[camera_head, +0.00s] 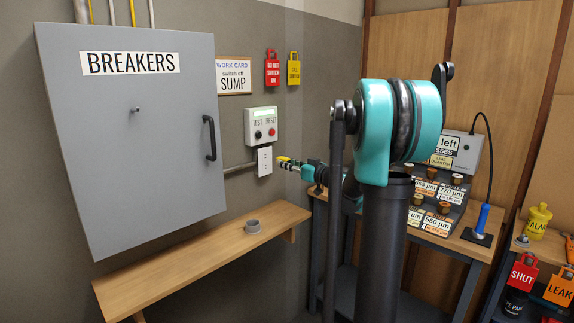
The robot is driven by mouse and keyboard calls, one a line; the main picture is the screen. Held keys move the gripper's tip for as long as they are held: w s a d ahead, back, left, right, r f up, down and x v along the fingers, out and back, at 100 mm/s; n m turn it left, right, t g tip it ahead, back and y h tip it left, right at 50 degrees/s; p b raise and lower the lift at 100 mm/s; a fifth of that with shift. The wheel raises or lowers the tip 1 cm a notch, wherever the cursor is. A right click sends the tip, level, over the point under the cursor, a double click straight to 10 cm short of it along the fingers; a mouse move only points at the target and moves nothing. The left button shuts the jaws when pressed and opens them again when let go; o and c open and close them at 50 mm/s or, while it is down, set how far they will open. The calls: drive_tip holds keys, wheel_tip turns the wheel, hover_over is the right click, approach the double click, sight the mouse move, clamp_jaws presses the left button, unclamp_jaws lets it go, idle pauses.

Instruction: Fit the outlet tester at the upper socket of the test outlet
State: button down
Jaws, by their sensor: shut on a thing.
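The test outlet (264,161) is a white plate on the wall, below a grey box with TEST and RESET buttons. The small yellow outlet tester (284,159) is just right of the outlet's upper part. My gripper (293,164) reaches in from the right and is shut on the tester. The tester looks close to the plate at about the height of the upper socket. I cannot tell whether it touches the plate or is in the socket. The jaws are small in this view, and part of my arm is hidden behind its teal joint.
The test box (261,126) is above the outlet. A grey breaker cabinet (135,130) with a handle is at the left. A table (455,243) with labelled knobs stands behind my arm at the right.

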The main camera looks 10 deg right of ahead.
drive_tip(key=shift+x, duration=2.55)
drive_tip(key=shift+x, duration=1.2)
drive_tip(key=c, duration=1.2)
unclamp_jaws()
drive_tip(key=v, duration=1.2)
drive_tip(key=shift+s, duration=0.1)
